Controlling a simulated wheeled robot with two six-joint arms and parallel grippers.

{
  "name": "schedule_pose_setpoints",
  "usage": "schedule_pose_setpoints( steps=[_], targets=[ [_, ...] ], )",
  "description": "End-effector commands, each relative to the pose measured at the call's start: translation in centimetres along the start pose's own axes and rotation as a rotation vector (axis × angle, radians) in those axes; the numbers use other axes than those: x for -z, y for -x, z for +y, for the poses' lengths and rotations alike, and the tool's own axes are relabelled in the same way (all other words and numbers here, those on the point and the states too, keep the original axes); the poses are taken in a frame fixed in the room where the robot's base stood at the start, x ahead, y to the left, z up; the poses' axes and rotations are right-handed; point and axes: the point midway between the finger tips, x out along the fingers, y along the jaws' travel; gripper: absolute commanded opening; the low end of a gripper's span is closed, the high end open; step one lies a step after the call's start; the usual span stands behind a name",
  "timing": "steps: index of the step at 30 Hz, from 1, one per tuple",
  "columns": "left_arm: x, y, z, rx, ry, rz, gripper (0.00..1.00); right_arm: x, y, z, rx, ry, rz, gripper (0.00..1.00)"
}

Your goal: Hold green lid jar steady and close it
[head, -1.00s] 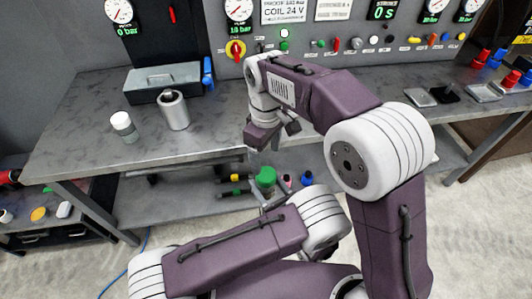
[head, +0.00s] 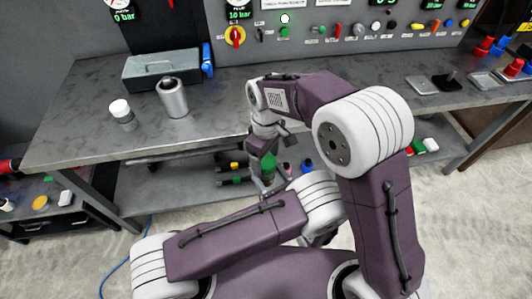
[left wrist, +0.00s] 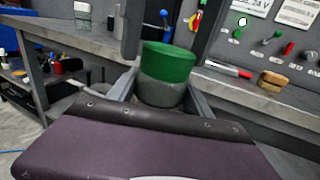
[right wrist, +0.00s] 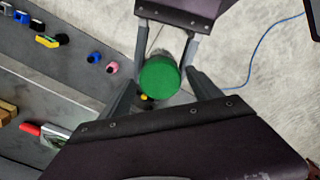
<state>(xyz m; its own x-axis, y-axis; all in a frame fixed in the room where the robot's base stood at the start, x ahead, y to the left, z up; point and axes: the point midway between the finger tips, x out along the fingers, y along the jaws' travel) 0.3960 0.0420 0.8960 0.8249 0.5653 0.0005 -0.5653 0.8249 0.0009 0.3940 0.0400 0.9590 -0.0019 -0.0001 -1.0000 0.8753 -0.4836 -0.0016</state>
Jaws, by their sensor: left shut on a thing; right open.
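The green lid jar shows in the left wrist view as a green lid (left wrist: 168,62) on top of a greyish clear body (left wrist: 160,92). My left gripper (left wrist: 162,100) is shut on the jar's body and holds it upright, off the table. In the right wrist view the round green lid (right wrist: 158,77) is seen from above. My right gripper (right wrist: 163,88) is open, its fingers pointing down toward the lid from either side; contact cannot be told. In the head view the jar (head: 267,166) is partly hidden by my arms. How tight the lid is cannot be seen.
A white-lidded jar (head: 122,112), a metal canister (head: 173,97) and a grey toolbox (head: 160,70) stand on the workbench (head: 80,120) at left. A control panel (head: 340,50) rises behind. Several small items lie on the lower shelf (head: 200,184). The jar is held in front of the bench.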

Motion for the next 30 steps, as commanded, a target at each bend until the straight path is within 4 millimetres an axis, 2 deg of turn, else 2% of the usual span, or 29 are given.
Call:
schedule_pose_setpoints(
  steps=[5,6,13,17,20,27,30],
  targets=[
    [-0.02,0.0,0.0,0.0,0.0,0.0,0.0,0.0,0.0,0.0,0.0,0.0,0.0,0.73],
    [-0.02,0.0,0.0,0.0,0.0,0.0,0.0,-0.01,0.0,0.0,0.0,0.0,0.0,0.7],
    [-0.02,0.0,0.0,0.0,0.0,0.0,0.0,-0.01,0.03,0.0,0.0,0.0,0.0,0.06],
    [-0.02,0.0,0.0,0.0,0.0,0.0,0.0,-0.01,0.03,0.0,0.0,-0.055,0.0,0.05],
    [-0.01,0.0,0.01,0.0,0.0,0.0,0.0,-0.01,0.02,0.01,0.0,-0.263,0.0,0.05],
    [-0.01,0.0,0.01,0.0,0.0,0.0,0.0,-0.01,-0.02,0.02,0.0,-0.918,0.0,0.05],
    [-0.01,0.0,0.01,0.0,0.0,0.0,0.0,-0.01,-0.03,0.03,-0.001,-1.052,0.0,0.05]
  ],
)
